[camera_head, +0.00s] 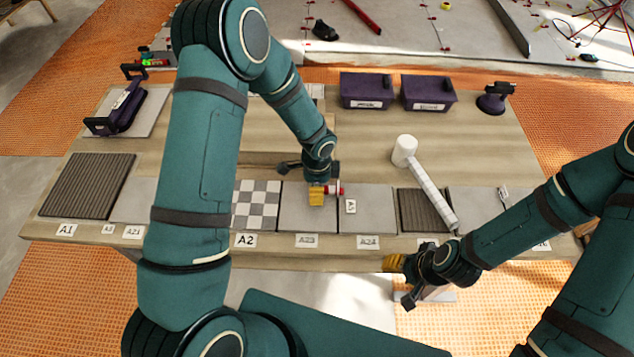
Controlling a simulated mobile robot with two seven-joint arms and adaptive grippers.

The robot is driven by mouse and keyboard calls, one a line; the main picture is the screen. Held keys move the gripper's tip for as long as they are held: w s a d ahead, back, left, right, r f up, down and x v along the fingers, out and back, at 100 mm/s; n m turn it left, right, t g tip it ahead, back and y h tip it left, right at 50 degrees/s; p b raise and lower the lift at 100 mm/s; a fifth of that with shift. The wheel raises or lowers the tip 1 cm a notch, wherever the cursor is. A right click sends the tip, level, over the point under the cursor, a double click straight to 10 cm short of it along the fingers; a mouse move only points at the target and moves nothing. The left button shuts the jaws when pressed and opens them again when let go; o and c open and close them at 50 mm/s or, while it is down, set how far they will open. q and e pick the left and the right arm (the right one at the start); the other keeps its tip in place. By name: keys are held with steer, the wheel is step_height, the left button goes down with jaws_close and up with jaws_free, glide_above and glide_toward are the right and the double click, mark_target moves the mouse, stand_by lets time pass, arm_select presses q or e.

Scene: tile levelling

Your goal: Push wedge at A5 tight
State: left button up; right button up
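A small red wedge (335,190) sits at the seam between the grey tile labelled A23 (295,212) and the grey tile labelled A24 (372,215). A small white tag (350,206) lies just right of it; its lettering is too small to read surely. My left gripper (317,195) points down at this seam, its yellow fingertip beside or against the wedge; contact and finger opening cannot be made out. My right gripper (396,263), with yellow fingertips, is at the table's front edge, away from the wedge; its opening is unclear.
A white-headed mallet (404,151) lies across the table to the right, its handle over a dark ribbed tile (418,212). Two purple bins (366,91) (428,93) and a suction cup tool (494,98) stand at the back. A purple-handled tool (117,108) lies back left.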

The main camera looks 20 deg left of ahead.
arm_select(q)
steer(key=shift+c, duration=0.4)
jaws_close()
stand_by(0.4)
